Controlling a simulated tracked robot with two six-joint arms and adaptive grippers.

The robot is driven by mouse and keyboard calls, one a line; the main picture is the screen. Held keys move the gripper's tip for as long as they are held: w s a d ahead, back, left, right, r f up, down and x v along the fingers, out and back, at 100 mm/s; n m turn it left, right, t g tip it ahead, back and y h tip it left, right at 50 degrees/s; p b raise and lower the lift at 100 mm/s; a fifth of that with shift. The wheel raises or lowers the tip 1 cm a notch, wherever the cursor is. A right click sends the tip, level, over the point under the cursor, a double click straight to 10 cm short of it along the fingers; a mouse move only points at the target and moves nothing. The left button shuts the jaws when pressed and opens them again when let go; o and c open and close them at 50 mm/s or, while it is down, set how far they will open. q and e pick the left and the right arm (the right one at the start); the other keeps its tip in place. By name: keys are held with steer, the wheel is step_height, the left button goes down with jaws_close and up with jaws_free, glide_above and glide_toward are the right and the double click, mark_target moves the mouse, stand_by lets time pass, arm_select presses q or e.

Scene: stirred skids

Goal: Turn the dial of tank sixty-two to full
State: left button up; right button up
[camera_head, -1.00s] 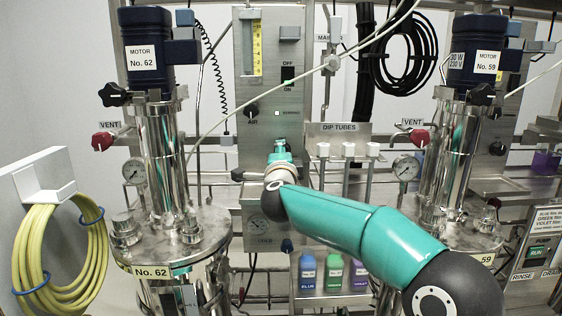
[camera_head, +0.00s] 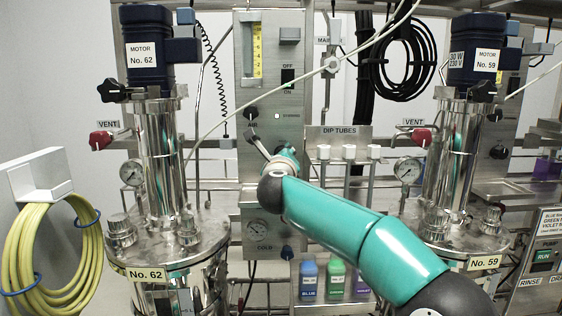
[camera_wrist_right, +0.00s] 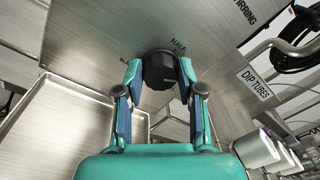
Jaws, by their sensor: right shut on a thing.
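In the right wrist view a black round dial (camera_wrist_right: 160,72) sits on a steel panel. The word HALF shows just above it and a label starting SL, partly hidden, to its left. My right gripper (camera_wrist_right: 161,66) is shut on the dial, one finger on each side. I cannot make out the dial's pointer, and no FULL label shows. In the head view my teal right arm reaches the panel (camera_head: 280,55) beside tank No. 62 (camera_head: 155,255), and its wrist hides the dial. My left gripper is out of view.
Tank No. 59 (camera_head: 455,240) stands to the right. Dip tubes (camera_head: 349,152) and coloured bottles (camera_head: 309,280) are close right of the panel.

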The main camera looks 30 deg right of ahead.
steer(key=m, duration=0.2)
steer(key=m+b, duration=0.1)
steer(key=m, duration=0.1)
steer(key=f+m, duration=0.1)
steer(key=m, duration=0.1)
steer(key=shift+g+b, duration=0.3)
steer(key=shift+b, duration=0.05)
steer(key=m+y+b, duration=0.1)
steer(key=m, duration=0.4)
steer(key=shift+d+r, duration=0.1)
steer(key=shift+r, duration=0.05)
steer(key=shift+m, duration=0.3)
steer(key=o, duration=1.1)
steer(key=shift+d, duration=0.1)
steer(key=shift+o, duration=0.2)
steer(key=shift+r, duration=0.25)
steer(key=shift+s, duration=0.1)
